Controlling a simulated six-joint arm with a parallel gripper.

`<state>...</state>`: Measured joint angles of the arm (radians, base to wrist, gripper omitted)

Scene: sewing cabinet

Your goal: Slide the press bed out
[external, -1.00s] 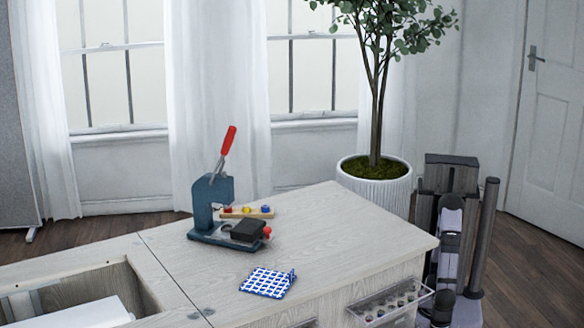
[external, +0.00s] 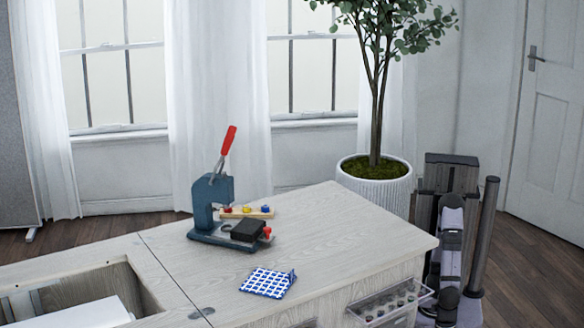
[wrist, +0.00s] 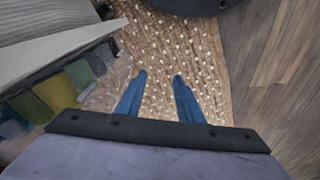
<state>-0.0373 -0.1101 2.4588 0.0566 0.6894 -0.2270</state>
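A dark teal press (external: 212,195) with a raised red-handled lever (external: 229,140) stands on the pale wooden cabinet top. Its low bed carries a black block (external: 247,230), with a red knob (external: 267,232) at the front right end. My gripper (wrist: 160,76) shows in the wrist view with two blue fingers apart and nothing between them. It points down over a speckled rug, away from the press. My arm is folded low to the right of the cabinet in the external view; its fingertips are not clear there.
A wooden strip with coloured pieces (external: 252,211) lies behind the bed. A blue-and-white checked cloth (external: 268,282) lies in front of the press. A clear tray (external: 392,303) sticks out from the cabinet front, between my arm and the press. A potted tree (external: 374,190) stands behind.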

